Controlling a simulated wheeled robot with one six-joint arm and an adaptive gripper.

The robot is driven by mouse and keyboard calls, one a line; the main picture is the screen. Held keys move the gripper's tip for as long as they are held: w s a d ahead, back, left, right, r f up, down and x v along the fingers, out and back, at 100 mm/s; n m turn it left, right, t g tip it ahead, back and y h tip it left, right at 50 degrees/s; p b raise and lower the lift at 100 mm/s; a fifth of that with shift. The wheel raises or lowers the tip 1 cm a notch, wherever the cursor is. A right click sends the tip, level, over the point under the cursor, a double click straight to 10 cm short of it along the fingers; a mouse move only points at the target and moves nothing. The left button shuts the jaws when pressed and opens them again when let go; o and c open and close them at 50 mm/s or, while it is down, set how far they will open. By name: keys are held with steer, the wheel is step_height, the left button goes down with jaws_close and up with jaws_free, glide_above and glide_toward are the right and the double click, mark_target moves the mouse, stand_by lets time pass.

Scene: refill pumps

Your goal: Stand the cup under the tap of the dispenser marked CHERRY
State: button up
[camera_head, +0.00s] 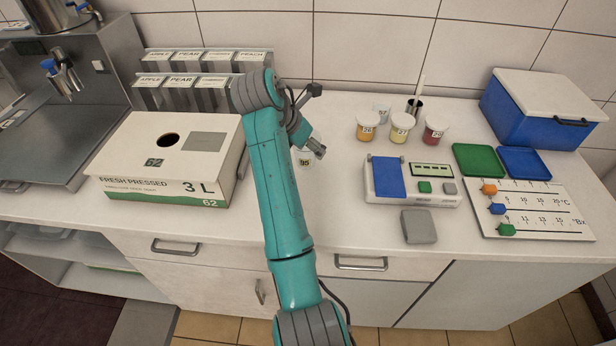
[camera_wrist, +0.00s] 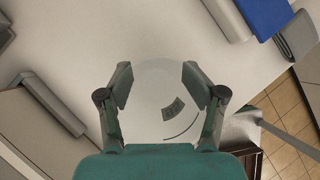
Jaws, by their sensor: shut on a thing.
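My gripper (camera_head: 316,149) is shut on a pale, translucent cup (camera_head: 305,159) with a dark label that seems to read 95. In the wrist view my gripper (camera_wrist: 162,85) has one finger on each side of the cup (camera_wrist: 160,110). I cannot tell whether the cup touches the counter. A steel machine with a blue-handled tap (camera_head: 61,77) stands at the far left; I see no CHERRY mark on it. Two rows of grey boxes (camera_head: 180,95) behind the carton bear fruit names such as APPLE and PEAR; a third label is too small to read surely.
A white 3 L carton (camera_head: 168,160) stands left of my arm. Right of it are several lidded sample cups (camera_head: 399,128), an instrument with a blue panel (camera_head: 410,182), a blue cool box (camera_head: 545,108), trays (camera_head: 478,160) and a scale board (camera_head: 530,212). Some counter around the cup is clear.

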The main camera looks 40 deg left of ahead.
step_height(320, 180, down, 8)
steer(key=shift+w+d+f, duration=0.1)
steer(key=shift+d+f, duration=0.05)
steer(key=shift+f, duration=0.1)
steer(key=shift+f, duration=0.15)
steer(key=o, duration=0.8)
steer(key=shift+o, duration=0.2)
